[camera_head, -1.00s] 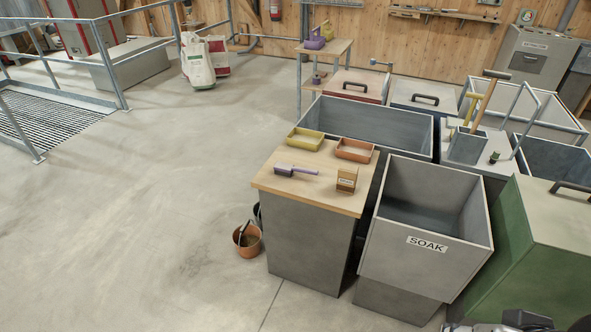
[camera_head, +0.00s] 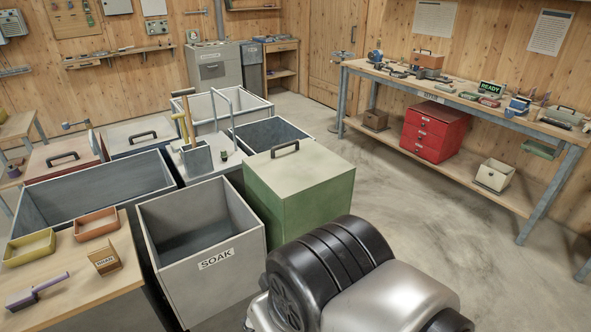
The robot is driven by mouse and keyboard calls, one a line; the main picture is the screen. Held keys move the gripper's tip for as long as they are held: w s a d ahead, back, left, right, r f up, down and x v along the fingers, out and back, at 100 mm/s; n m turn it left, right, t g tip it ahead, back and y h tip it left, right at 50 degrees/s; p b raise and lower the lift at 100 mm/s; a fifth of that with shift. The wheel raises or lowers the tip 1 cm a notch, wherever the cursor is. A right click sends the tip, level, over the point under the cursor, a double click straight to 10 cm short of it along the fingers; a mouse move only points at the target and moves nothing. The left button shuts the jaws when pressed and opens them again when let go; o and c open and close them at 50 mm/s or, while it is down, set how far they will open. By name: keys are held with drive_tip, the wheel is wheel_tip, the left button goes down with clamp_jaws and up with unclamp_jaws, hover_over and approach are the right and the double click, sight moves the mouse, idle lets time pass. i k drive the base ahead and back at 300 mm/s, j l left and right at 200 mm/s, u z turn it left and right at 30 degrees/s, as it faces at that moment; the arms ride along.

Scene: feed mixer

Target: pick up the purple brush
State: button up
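The purple brush (camera_head: 37,290) lies on the light wooden top of the counter (camera_head: 75,264) at the lower left of the head view. It has a purple handle pointing to the right and a greyish head at the left end. Nothing touches it. A dark and silver part of my own arm fills the lower middle of the view. My gripper's fingers do not show.
A yellow tray (camera_head: 28,247), an orange tray (camera_head: 97,224) and a small brown box (camera_head: 104,256) share the counter. The SOAK bin (camera_head: 216,261) and green bin (camera_head: 300,193) stand to its right. Open floor (camera_head: 440,225) lies before the workbench (camera_head: 460,99).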

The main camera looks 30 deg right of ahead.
sight(17, 302)
drive_tip(key=i+j, duration=0.2)
drive_tip(key=j, duration=0.2)
drive_tip(key=i+j, duration=0.15)
drive_tip(key=j, duration=0.25)
drive_tip(key=i+j, duration=0.2)
drive_tip(key=j, duration=0.2)
drive_tip(key=i+j, duration=0.2)
drive_tip(key=j, duration=0.2)
drive_tip(key=i+j, duration=0.15)
drive_tip(key=j, duration=0.25)
drive_tip(key=i+j, duration=0.2)
drive_tip(key=j, duration=0.2)
drive_tip(key=i+j, duration=0.2)
drive_tip(key=j, duration=0.2)
drive_tip(key=i+j, duration=0.15)
drive_tip(key=j, duration=0.25)
drive_tip(key=i+z, duration=0.05)
